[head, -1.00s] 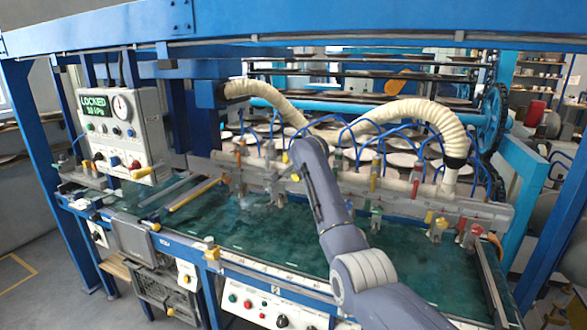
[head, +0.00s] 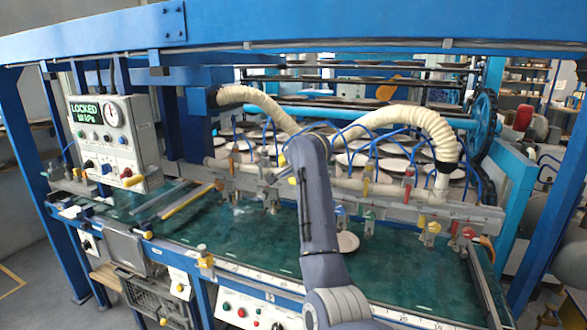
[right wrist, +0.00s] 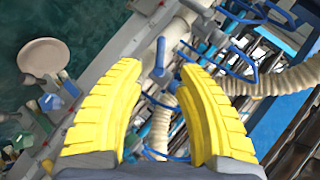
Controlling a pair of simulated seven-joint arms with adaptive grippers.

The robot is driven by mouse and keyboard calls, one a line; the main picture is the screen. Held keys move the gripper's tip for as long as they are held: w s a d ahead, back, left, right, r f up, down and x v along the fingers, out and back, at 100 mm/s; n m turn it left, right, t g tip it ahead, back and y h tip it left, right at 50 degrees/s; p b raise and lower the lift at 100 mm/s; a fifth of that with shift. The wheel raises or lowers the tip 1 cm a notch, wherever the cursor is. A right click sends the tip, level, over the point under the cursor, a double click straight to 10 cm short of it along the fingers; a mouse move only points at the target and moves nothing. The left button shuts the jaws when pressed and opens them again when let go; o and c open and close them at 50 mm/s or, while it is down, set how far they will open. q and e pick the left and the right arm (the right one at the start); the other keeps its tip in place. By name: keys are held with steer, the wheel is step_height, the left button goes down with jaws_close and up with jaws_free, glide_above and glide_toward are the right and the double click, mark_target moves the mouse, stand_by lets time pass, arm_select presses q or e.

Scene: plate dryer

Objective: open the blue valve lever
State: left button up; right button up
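In the right wrist view, a blue valve lever (right wrist: 160,57) stands up from the pale manifold rail, in the gap ahead of the yellow fingertips. My right gripper (right wrist: 158,80) is open and empty. Its two fingers lie on either side of the lever's line, and I cannot tell how far off the lever is. A second, blue-grey lever or fitting (right wrist: 48,102) is at the left of that view. In the head view my right arm covers part of the rail and its gripper is hidden. My left gripper is in neither view.
The manifold rail (head: 400,212) carries several coloured levers. Cream hoses (head: 425,117) and thin blue tubes arch above it. A plate (head: 347,241) lies on the green bed (head: 235,240). A gauge box (head: 107,135) reading LOCKED hangs at the left.

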steer(key=shift+v, duration=1.95)
steer(key=shift+d, duration=0.1)
